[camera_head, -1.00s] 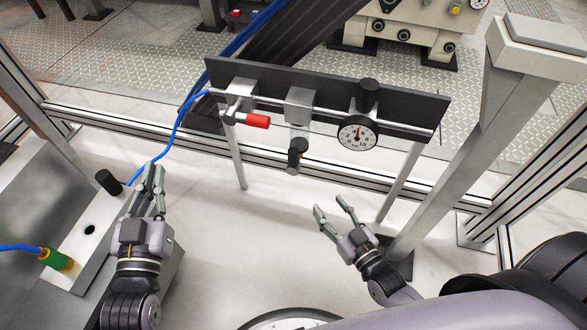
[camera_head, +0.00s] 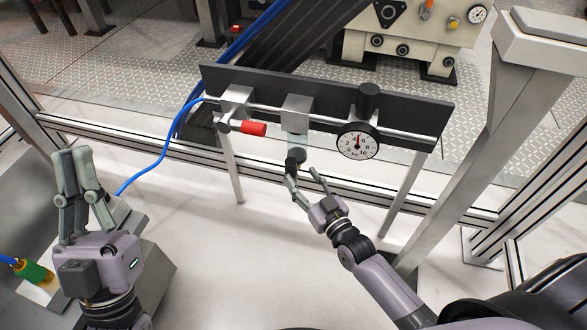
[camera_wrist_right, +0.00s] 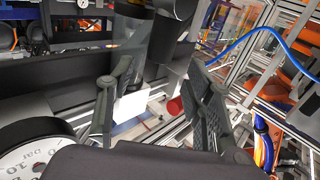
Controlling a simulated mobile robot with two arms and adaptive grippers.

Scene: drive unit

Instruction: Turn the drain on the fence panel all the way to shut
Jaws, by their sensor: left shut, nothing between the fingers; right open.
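The fence panel (camera_head: 330,93) is a dark bar carrying a pipe, a red-handled valve (camera_head: 252,128), a grey block with a clear bowl, and a round gauge (camera_head: 358,141). The black drain (camera_head: 296,159) hangs under the clear bowl. My right gripper (camera_head: 304,176) is open just below and right of the drain, one fingertip overlapping its lower end in the head view. In the right wrist view a dark cylinder shows above and between the open fingers (camera_wrist_right: 160,75); contact cannot be told. My left gripper (camera_head: 73,155) is shut and empty at the far left.
The gauge (camera_wrist_right: 35,160) is close by at the lower left of the right wrist view. A blue hose (camera_head: 155,172) runs left from the panel. A grey box (camera_head: 145,265) stands by my left gripper. A metal post (camera_head: 480,150) rises at the right.

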